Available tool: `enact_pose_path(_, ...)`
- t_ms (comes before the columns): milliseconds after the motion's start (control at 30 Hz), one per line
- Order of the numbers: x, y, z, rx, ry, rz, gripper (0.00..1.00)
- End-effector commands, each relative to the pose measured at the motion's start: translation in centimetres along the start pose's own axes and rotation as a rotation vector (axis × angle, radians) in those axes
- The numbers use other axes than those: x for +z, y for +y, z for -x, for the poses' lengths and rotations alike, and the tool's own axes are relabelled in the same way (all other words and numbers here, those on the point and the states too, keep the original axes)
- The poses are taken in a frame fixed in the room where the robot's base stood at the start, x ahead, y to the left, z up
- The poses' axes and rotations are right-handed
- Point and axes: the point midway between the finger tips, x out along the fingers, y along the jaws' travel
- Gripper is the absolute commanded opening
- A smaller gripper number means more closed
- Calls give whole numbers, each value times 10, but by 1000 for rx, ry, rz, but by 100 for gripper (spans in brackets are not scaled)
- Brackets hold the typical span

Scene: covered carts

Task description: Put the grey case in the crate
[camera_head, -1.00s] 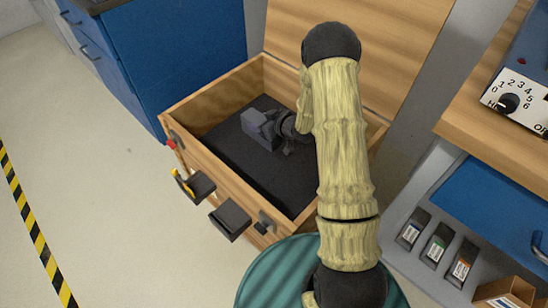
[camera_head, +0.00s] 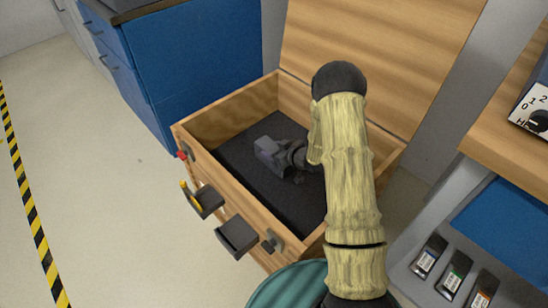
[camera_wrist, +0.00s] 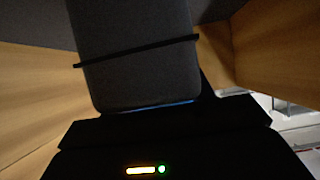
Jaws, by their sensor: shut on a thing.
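The grey case (camera_head: 266,149) is a small dark grey block inside the open wooden crate (camera_head: 232,189), above or on its dark floor; I cannot tell if it touches. My gripper (camera_head: 284,154) is shut on the case from the right side, partly hidden behind my arm. In the wrist view the case (camera_wrist: 135,85) fills the upper middle, with a thin black band across it. The crate's wooden walls (camera_wrist: 270,45) show on both sides of it.
The crate's lid (camera_head: 385,55) stands raised at the back. Dark holders (camera_head: 237,237) hang on the crate's front. A blue cabinet (camera_head: 195,75) is behind left. A wooden-topped bench (camera_head: 500,140) with labelled boxes (camera_head: 455,272) below is at right. The left floor is clear.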

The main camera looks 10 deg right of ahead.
Motion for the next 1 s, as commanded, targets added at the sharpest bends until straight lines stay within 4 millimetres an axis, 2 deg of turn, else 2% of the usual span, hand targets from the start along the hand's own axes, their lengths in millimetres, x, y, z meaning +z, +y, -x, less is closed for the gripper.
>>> enact_pose_path(233,30,0,-17,-1,0,0,15)
enact_pose_path(667,34,0,-19,0,1,0,15)
enact_pose_path(700,34,0,-19,0,-1,0,57)
enact_pose_path(800,34,0,-18,0,-1,0,74)
enact_pose_path(1000,34,0,-18,0,-1,0,74)
